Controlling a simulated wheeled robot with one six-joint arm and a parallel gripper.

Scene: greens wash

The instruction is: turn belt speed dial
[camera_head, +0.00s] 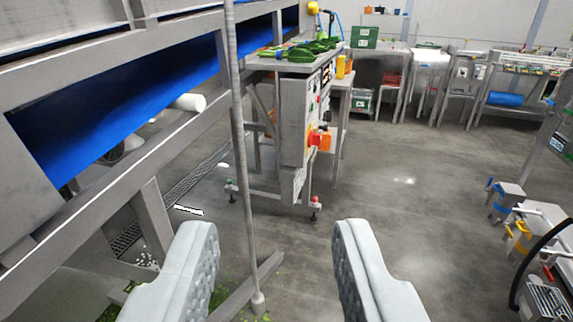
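A grey control panel (291,125) is mounted upright on the side of a steel stand, beyond my gripper and a little above the picture's middle. A red and orange knob or switch (319,139) sticks out from its right face. Smaller coloured controls show above it, too small to tell which is the belt speed dial. A blue belt (110,105) runs in a steel frame at the left. My gripper (276,270) is open and empty, its two pale fingers wide apart, well short of the panel.
A thin vertical pole (243,180) stands between my gripper and the panel. The conveyor frame (100,190) fills the left side. Greens (312,48) lie on the stand's top. Open grey floor (410,200) lies to the right, with valves and a black hose at the right edge.

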